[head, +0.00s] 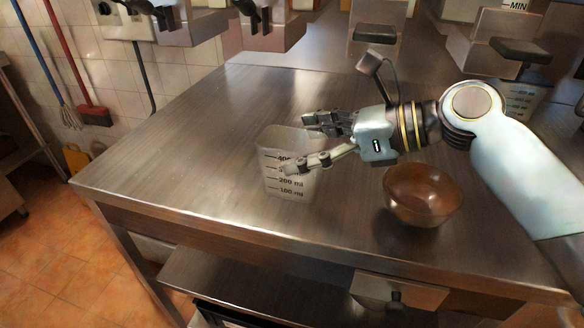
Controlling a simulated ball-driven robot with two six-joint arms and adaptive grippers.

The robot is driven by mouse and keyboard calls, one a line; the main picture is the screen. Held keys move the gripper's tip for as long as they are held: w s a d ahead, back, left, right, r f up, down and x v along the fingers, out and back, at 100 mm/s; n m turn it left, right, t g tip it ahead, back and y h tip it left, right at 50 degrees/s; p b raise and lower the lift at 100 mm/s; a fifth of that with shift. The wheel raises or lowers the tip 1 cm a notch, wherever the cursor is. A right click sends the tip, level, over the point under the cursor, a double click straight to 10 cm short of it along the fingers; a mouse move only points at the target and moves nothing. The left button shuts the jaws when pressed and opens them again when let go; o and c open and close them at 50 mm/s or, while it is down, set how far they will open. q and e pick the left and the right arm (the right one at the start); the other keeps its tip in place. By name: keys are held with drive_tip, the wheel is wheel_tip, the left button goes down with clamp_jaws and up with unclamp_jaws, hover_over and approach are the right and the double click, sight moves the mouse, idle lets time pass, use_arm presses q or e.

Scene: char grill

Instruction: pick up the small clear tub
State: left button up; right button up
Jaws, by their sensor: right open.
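The small clear tub (287,188) stands upright on the steel table in the head view, left of the middle. It is see-through, with dark measuring marks in ml on its front. My right gripper (297,145) reaches in from the right and is open. One finger lies at the tub's far upper side and the other crosses in front of its near side, so the tub's upper right part is partly hidden. I cannot tell whether either finger touches it. My left gripper is not in view.
A brown bowl (421,194) sits on the steel table (190,165) to the right, below my right forearm. Another clear measuring tub (520,98) stands at the back right. Metal fixtures hang along the top. The table's left part is bare.

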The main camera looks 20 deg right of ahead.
drive_tip(key=x, duration=0.2)
drive_tip(key=shift+w+a+f, duration=0.1)
drive_tip(key=shift+w+a, duration=0.1)
drive_tip(key=shift+a, duration=0.1)
drive_tip(key=shift+d, duration=0.1)
drive_tip(key=c, duration=1.2)
